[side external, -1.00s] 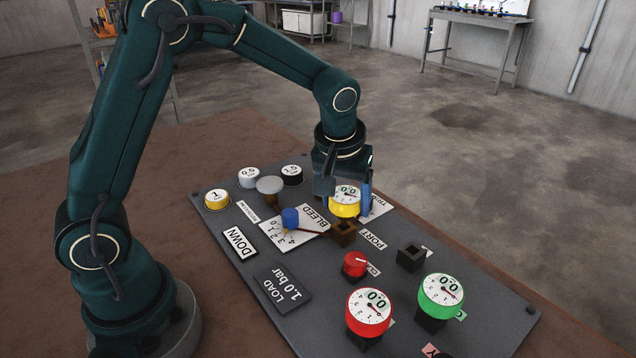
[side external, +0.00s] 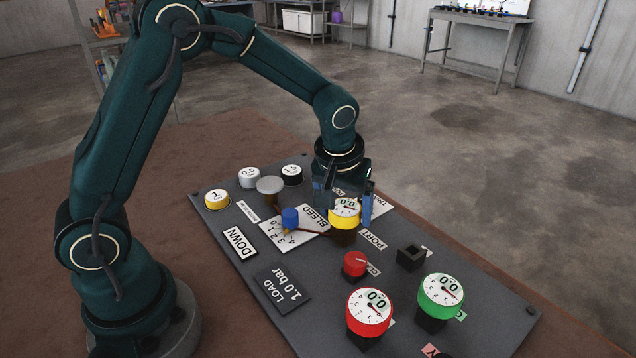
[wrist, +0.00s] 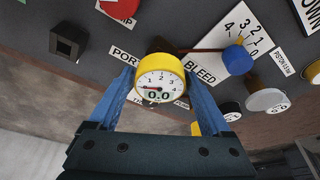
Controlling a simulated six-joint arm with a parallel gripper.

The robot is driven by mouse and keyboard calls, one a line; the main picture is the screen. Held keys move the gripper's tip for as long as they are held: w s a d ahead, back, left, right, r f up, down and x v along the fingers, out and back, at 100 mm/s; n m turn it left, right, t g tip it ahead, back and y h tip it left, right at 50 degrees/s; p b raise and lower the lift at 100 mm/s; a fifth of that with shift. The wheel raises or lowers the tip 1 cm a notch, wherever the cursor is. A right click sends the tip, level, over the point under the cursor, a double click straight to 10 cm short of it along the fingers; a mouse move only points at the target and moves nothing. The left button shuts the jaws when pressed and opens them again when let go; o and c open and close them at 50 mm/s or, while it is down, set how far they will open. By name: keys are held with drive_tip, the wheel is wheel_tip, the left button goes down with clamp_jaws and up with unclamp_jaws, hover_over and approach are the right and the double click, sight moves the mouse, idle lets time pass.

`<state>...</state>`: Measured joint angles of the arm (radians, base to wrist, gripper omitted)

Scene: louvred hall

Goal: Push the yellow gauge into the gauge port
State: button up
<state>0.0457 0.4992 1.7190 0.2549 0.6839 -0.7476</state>
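The yellow gauge (side external: 344,221), with a white dial reading 0.0, is between the blue fingers of my gripper (side external: 348,204). In the wrist view my gripper (wrist: 158,82) has a finger on each side of the yellow gauge (wrist: 160,68), shut on it. The gauge sits upright directly over the gauge port (side external: 343,239), of which only a dark part shows below the yellow rim. The PORT label (side external: 373,239) lies beside it. How deep the gauge's stem is in the port is hidden.
A red gauge (side external: 370,312) and a green gauge (side external: 441,290) stand at the front. An empty dark socket (side external: 411,257) and a red knob (side external: 355,264) are to the right.

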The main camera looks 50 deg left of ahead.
sight(346, 205)
drive_tip(key=shift+o, duration=0.5)
drive_tip(key=shift+w+v, duration=0.15)
drive_tip(key=shift+v, duration=0.85)
drive_tip(key=shift+w+v, duration=0.15)
drive_tip(key=shift+v, duration=0.9)
drive_tip(key=shift+s+a+r, duration=0.1)
drive_tip(key=shift+r, duration=0.4)
drive_tip(key=shift+v, duration=2.6)
drive_tip(key=shift+c, duration=0.3)
